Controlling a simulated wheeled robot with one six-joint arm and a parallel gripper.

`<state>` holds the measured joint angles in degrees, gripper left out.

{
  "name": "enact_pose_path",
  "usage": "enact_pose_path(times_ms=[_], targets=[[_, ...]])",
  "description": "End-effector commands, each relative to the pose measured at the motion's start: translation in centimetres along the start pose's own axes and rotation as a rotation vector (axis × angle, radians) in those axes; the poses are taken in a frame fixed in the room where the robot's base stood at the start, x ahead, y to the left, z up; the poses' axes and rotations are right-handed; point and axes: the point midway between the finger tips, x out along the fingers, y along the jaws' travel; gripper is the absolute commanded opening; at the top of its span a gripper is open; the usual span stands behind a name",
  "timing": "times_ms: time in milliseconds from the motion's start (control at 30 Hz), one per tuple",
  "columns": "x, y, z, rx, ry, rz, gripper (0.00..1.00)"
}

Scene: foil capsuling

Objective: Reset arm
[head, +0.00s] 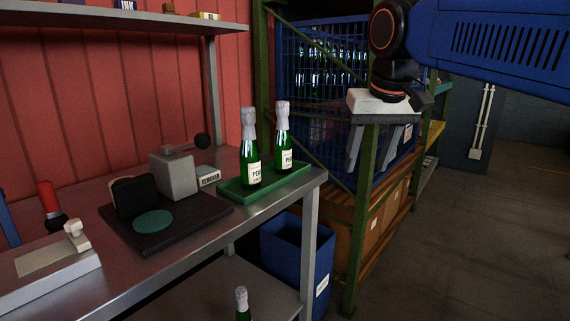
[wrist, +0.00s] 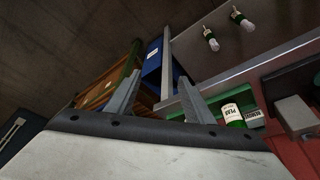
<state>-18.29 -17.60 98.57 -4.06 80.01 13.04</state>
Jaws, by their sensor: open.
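My gripper (head: 368,162) hangs at the upper right in the head view, in front of the green shelf rack and to the right of the bench. Its two grey fingers point down and stand apart, with nothing between them. The fingers also show apart in the wrist view (wrist: 158,80). Two green bottles with silver foil tops, a left one (head: 251,160) and a right one (head: 283,145), stand upright in a green tray (head: 232,195) at the bench's right end. My gripper is clear of both bottles and of the tray.
The bench (head: 190,245) carries a grey lever device (head: 173,177), a black base with a teal disc (head: 153,222) and a small labelled box (head: 208,177). A blue bin (head: 296,258) stands beneath its end. Another bottle (head: 243,306) is below. The floor at right is open.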

Motion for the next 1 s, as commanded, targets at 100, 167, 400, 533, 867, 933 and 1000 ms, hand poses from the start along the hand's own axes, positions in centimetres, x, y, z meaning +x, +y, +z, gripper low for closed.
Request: enact_pose_path(times_ms=[100, 167, 400, 533, 867, 933, 1000], targets=[[2.6, 2.7, 4.4, 0.016, 0.010, 0.005, 0.47], [4.0, 3.8, 6.5, 0.021, 0.016, 0.007, 0.47], [10.2, 7.4, 15.7, 0.047, 0.041, 0.018, 0.47], [13.9, 8.7, 20.8, 0.062, 0.054, 0.025, 0.47], [19.6, 10.0, 27.9, 0.081, 0.075, 0.039, 0.47], [19.8, 10.0, 28.2, 0.082, 0.075, 0.040, 0.47], [19.8, 10.0, 28.2, 0.082, 0.075, 0.040, 0.47]])
